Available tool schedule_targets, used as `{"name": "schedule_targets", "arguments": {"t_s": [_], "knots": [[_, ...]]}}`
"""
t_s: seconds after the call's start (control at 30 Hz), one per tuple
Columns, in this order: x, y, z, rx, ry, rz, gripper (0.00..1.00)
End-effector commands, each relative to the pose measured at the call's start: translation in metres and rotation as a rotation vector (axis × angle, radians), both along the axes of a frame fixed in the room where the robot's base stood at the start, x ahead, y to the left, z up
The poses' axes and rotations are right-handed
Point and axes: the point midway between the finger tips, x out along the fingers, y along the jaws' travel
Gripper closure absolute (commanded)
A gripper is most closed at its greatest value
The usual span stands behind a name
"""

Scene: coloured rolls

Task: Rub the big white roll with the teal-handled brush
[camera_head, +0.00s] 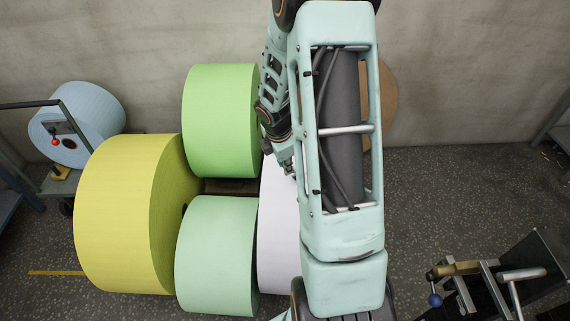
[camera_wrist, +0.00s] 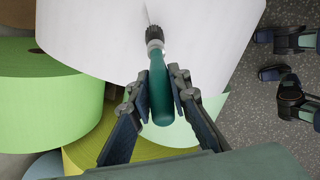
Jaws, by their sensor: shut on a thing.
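The big white roll (camera_wrist: 95,35) fills the upper part of the wrist view. In the head view the white roll (camera_head: 274,235) shows only as a strip, largely hidden behind my arm. The teal-handled brush (camera_wrist: 160,92) is held between the fingers of my gripper (camera_wrist: 158,85), which is shut on its handle. The brush's dark head points up the picture and overlaps the white roll's surface. I cannot tell whether it touches. A thin dark line shows on the roll just beyond the head.
A yellow roll (camera_head: 125,215), a green roll (camera_head: 218,120) and a pale green roll (camera_head: 215,255) stand close by on the left. A brown roll (camera_head: 385,105) is partly hidden behind my arm. A light blue roll (camera_head: 85,105) is at far left.

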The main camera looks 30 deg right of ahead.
Motion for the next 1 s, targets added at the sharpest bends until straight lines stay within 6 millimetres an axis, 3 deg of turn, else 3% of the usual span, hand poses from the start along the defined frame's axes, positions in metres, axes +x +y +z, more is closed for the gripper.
{"name": "schedule_targets", "arguments": {"t_s": [1.0], "knots": [[0.005,-0.002,-0.012,0.000,-0.001,0.000,1.00]]}}
